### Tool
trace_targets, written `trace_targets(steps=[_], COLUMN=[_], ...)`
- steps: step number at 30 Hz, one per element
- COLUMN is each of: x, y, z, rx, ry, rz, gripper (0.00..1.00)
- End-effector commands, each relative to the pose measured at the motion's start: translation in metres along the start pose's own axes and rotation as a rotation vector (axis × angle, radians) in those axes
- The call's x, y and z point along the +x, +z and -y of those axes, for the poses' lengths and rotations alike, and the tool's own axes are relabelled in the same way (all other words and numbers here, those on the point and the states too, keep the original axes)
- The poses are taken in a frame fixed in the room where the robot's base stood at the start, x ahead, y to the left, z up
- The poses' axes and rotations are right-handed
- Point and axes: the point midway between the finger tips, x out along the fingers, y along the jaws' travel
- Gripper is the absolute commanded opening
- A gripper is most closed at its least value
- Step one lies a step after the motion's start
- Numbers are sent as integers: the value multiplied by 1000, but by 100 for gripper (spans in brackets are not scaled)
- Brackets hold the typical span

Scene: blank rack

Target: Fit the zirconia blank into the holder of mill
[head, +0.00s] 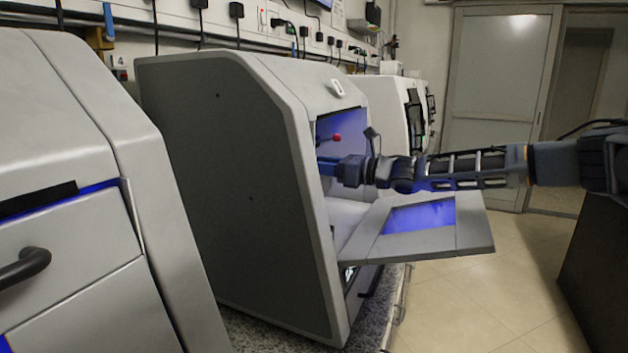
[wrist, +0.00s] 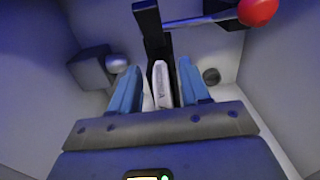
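The mill (head: 215,180) is a grey cabinet with its front door (head: 465,235) folded down and blue light inside. My arm reaches through the opening, and my gripper (head: 327,160) is inside the chamber. In the wrist view the white zirconia blank (wrist: 161,84) shows edge-on between the blue fingers of my gripper (wrist: 158,82). A gap shows on each side of it, so the fingers look open around it. The blank's far end meets the dark holder (wrist: 150,25); how deeply it is seated is hidden. The head view does not show the blank.
A red ball knob (wrist: 257,11) on a metal rod stands at the holder's right; it also shows in the head view (head: 337,138). A dark block with a silver round end (wrist: 117,63) is at the left. Chamber walls are close around my gripper. Another machine (head: 70,190) stands at the left.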

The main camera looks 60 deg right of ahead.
Motion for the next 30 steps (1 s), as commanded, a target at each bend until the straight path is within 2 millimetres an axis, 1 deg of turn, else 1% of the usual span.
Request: trace_targets(steps=[1, 2, 14, 30], x=[0, 0, 0, -2], y=[0, 0, 0, 2], z=[0, 0, 0, 0], rx=[0, 0, 0, 0], ry=[0, 0, 0, 0], rz=[0, 0, 0, 2], gripper=[41, 38, 0, 0])
